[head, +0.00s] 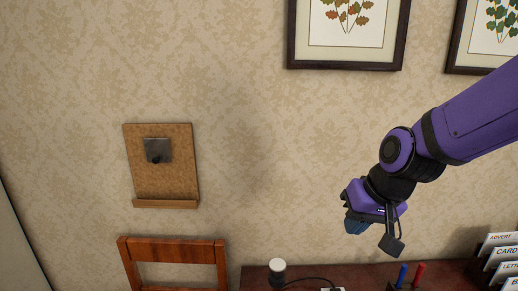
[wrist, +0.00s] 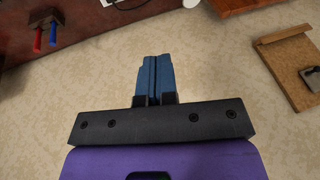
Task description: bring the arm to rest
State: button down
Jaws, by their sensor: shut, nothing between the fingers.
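My purple arm reaches in from the right in the head view. My gripper (head: 356,226) hangs in front of the wall, above the dark red desk. In the wrist view my gripper (wrist: 153,60) shows its blue fingers pressed together, with nothing between them. The gripper appears to touch nothing.
A wooden board (head: 162,180) with a metal plate hangs on the wall at left, above a wooden chair (head: 175,250). The desk (head: 255,280) bears a white-topped cylinder (head: 278,267), blue and red pegs (head: 418,275) and a file rack (head: 497,262). Framed pictures (head: 347,66) hang above.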

jog(key=s+d+r+t+h, duration=0.1)
jog(key=s+d+r+h, duration=0.1)
jog(key=s+d+r, duration=0.9)
jog(key=shift+s+d+r+t+h, duration=0.35)
jog(key=shift+s+r+t+h, duration=0.1)
jog(key=shift+s, duration=0.65)
